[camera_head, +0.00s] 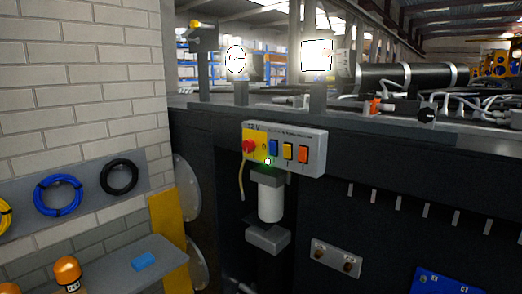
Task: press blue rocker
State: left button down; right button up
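The blue rocker (273,147) sits on a light grey control box (316,151) fixed to the dark chassis side, near the middle of the head view. It is in a row with a yellow rocker (288,151) and an orange rocker (303,154) to its right. A red knob (249,146) on a yellow plate is to its left. A small green glow shows just below the blue rocker. I cannot tell which way the rocker is tilted. Neither of my grippers shows in this view, and nothing covers the rocker.
A white cylinder with grey ends (270,203) is below the box. A yellow cable (241,182) hangs at its left. A brick wall (80,70) with coiled cables and a grey shelf (105,268) stand at left. The space before the box looks clear.

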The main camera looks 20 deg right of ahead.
aim_at(272, 145)
jog(key=z, duration=0.55)
jog(key=i, duration=1)
jog(key=z, duration=0.75)
